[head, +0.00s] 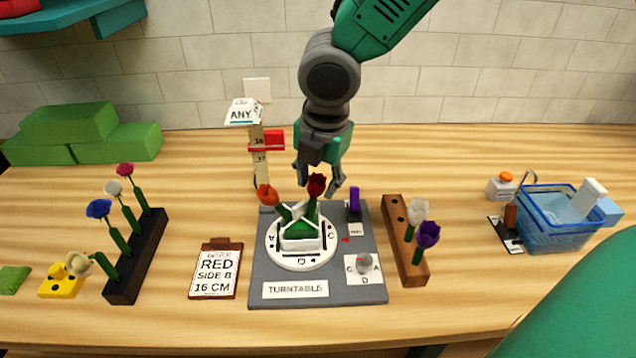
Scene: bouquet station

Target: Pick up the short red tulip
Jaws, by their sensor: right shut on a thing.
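The red tulip (316,184) stands upright in the white-and-green holder (301,236) on the turntable. My right gripper (318,188) comes down from above and is shut on the red tulip, at its head near the top. The exact finger contact is small and partly hidden. An orange tulip (267,195) leans out of the same holder to the left, apart from the gripper. My left gripper is not in view.
The turntable base (260,290) carries a purple marker and a dial. A clipboard (214,275) reads RED, SIDE B, 16 CM. Flower racks stand left (130,270) and right (405,245). A height post (261,165) stands behind; a blue basket (550,240) sits far right.

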